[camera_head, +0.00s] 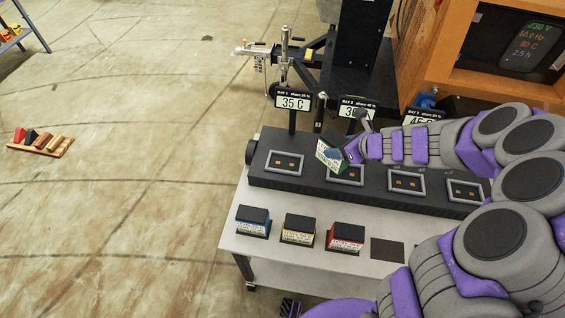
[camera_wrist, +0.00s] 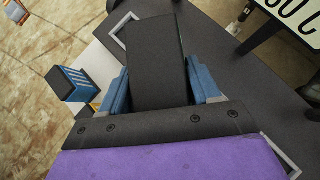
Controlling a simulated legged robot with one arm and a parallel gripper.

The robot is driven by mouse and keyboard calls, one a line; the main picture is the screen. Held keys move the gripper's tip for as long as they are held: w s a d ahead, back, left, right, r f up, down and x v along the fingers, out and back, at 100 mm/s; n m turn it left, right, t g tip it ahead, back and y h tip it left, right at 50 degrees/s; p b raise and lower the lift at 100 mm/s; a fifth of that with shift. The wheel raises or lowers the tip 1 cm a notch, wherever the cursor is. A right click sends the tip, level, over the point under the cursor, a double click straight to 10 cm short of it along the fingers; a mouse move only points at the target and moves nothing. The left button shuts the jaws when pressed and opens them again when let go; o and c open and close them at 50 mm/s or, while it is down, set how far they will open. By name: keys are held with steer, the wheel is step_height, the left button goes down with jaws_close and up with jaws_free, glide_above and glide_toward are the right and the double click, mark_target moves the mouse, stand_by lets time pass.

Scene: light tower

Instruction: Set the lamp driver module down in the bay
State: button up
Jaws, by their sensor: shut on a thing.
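The lamp driver module (camera_head: 328,156) is a small dark block with a white and green label. My gripper (camera_head: 352,150) is shut on it and holds it tilted, above or beside the second bay (camera_head: 347,180) from the left in the head view. In the wrist view my gripper (camera_wrist: 162,88) has its blue fingers on both sides of the module's black body (camera_wrist: 157,55). The module and gripper partly cover the second bay, so I cannot tell the remaining gap. Other framed bays sit at the left (camera_head: 285,168) and right (camera_head: 406,190) of it.
Blue (camera_head: 253,222), yellow (camera_head: 298,230) and red (camera_head: 345,238) modules stand on the pale table (camera_head: 285,262), beside an empty dark square (camera_head: 387,250). An orange cabinet (camera_head: 420,60) stands behind.

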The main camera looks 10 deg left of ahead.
steer(key=s+a+f+n+g+y, duration=0.2)
steer(key=s+a+f+n+g, duration=0.4)
steer(key=s, duration=0.3)
steer(key=shift+n+t, duration=0.3)
steer(key=shift+n, duration=0.4)
steer(key=shift+w+a+f+b, duration=0.7)
steer(key=shift+w+a, duration=0.85)
steer(key=shift+w, duration=0.5)
steer(key=shift+w+a+f+b, duration=0.7)
steer(key=shift+w+a, duration=0.8)
steer(key=shift+w, duration=0.5)
steer(key=shift+w+a+f+b, duration=0.6)
steer(key=shift+w+a+b, duration=0.2)
steer(key=shift+w+a, duration=1)
steer(key=shift+w+d, duration=0.2)
steer(key=shift+w, duration=0.05)
steer(key=shift+a, duration=0.1)
steer(key=o, duration=1.4)
steer(key=shift+a, duration=0.3)
steer(key=shift+c, duration=0.2)
steer(key=shift+o, duration=0.7)
steer(key=shift+d, duration=0.3)
steer(key=shift+d, duration=0.1)
